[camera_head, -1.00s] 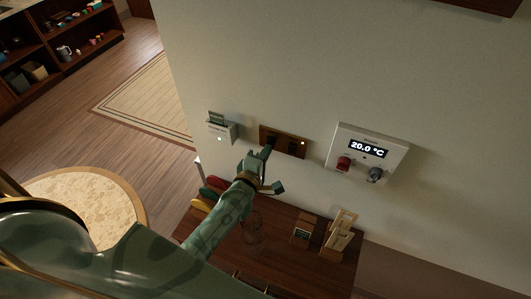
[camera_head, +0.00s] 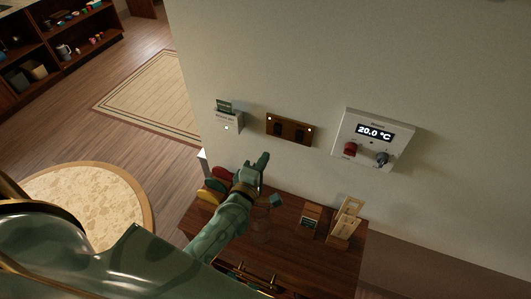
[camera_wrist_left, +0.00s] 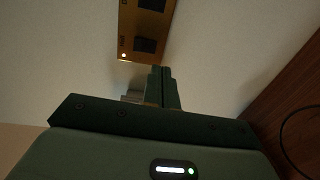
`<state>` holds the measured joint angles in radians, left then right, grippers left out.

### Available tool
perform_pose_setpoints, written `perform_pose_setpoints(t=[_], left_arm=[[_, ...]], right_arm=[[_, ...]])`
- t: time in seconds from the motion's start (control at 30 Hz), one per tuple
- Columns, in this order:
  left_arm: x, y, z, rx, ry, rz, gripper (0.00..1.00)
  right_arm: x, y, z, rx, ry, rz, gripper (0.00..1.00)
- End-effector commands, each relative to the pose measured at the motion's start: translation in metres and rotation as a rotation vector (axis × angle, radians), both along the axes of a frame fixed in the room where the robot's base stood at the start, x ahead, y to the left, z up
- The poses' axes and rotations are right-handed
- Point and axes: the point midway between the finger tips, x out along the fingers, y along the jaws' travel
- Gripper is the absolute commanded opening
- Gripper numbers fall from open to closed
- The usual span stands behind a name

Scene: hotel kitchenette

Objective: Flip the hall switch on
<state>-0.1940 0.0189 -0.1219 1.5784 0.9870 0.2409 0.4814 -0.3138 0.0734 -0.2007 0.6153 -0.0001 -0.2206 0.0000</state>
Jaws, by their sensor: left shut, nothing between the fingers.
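The brown switch plate (camera_head: 289,130) is on the pale wall, left of the thermostat. It has two dark rockers side by side and a small light glowing at each end. My right gripper is not seen.
A thermostat panel (camera_head: 372,140) reading 20.0 °C is right of the plate. A small white card holder (camera_head: 228,119) is left of it. Below, a dark wooden cabinet (camera_head: 290,248) bears a glass, wooden holders and red, yellow and green items. The wall above is clear.

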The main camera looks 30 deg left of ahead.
Motion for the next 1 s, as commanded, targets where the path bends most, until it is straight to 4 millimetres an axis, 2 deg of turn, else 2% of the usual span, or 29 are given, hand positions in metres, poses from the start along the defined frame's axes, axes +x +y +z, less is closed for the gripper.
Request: perform_pose_setpoints(t=[0.23,0.4,0.6,1.0], left_arm=[[-0.044,-0.002,-0.008,0.001,0.002,-0.001,0.0],[-0.062,-0.003,-0.009,0.002,0.001,0.0,0.0],[-0.067,-0.004,-0.008,0.001,-0.001,0.0,0.0],[-0.067,-0.004,-0.008,0.001,0.0,0.0,0.0]], right_arm=[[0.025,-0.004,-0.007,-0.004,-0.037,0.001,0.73],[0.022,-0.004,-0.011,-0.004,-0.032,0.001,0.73],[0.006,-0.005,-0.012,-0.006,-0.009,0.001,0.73],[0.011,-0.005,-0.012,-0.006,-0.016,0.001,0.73]])
